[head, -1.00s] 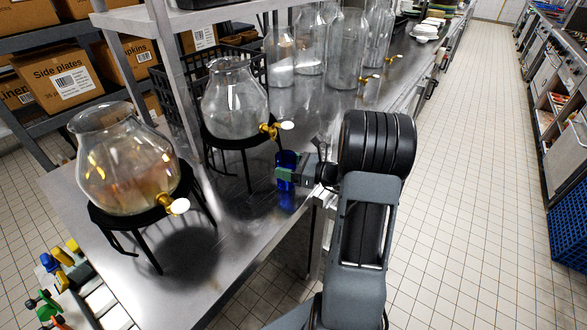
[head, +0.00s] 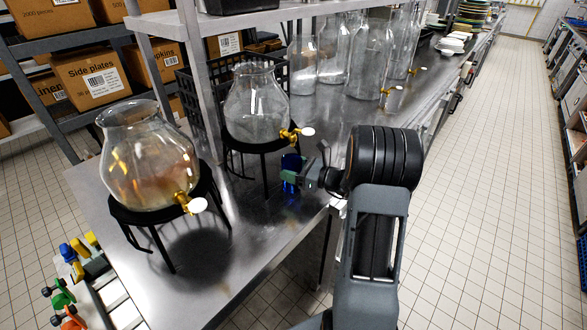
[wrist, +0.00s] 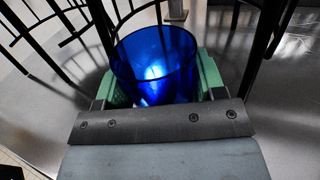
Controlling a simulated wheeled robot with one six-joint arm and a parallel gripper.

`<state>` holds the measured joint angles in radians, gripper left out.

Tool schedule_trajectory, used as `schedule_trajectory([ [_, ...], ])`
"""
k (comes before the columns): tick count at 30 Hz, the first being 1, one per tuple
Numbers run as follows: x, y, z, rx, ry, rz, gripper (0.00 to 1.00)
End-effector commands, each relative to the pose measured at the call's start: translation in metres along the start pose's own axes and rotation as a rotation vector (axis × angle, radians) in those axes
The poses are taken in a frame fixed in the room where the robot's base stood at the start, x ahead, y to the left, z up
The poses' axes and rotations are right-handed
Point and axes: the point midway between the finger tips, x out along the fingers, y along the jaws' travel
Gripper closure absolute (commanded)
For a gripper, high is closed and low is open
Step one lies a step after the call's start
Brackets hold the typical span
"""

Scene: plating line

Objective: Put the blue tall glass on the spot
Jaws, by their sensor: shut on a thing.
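The blue tall glass (head: 291,163) is a deep blue, see-through tumbler, mostly hidden behind my gripper in the head view. In the wrist view the glass (wrist: 157,62) shows its open rim, upright and empty, between green finger pads. My gripper (wrist: 157,85) is shut on it from both sides. In the head view my gripper (head: 292,178) is at the counter's right edge, beside the second dispenser's stand. I cannot tell whether the glass base touches the counter. I cannot make out the spot in these frames.
A clear dispenser (head: 257,110) with a gold tap stands close behind the glass. Tall glass jars (head: 370,60) stand further back. The steel counter (head: 255,225) is bare at the front.

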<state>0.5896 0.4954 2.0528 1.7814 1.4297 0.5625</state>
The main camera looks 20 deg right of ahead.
Motion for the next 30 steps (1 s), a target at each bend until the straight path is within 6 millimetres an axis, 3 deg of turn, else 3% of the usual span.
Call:
schedule_trajectory([
  [8, 0.000, 0.000, 0.000, 0.000, -0.001, -0.001, 0.66],
  [9, 0.000, 0.000, 0.000, -0.001, -0.001, -0.001, 0.36],
  [18, 0.000, 0.000, 0.000, 0.000, 0.000, 0.000, 0.07],
  [26, -0.001, 0.000, -0.001, 0.000, 0.001, -0.001, 0.07],
  [30, -0.014, -0.001, -0.001, 0.000, 0.001, -0.003, 0.07],
])
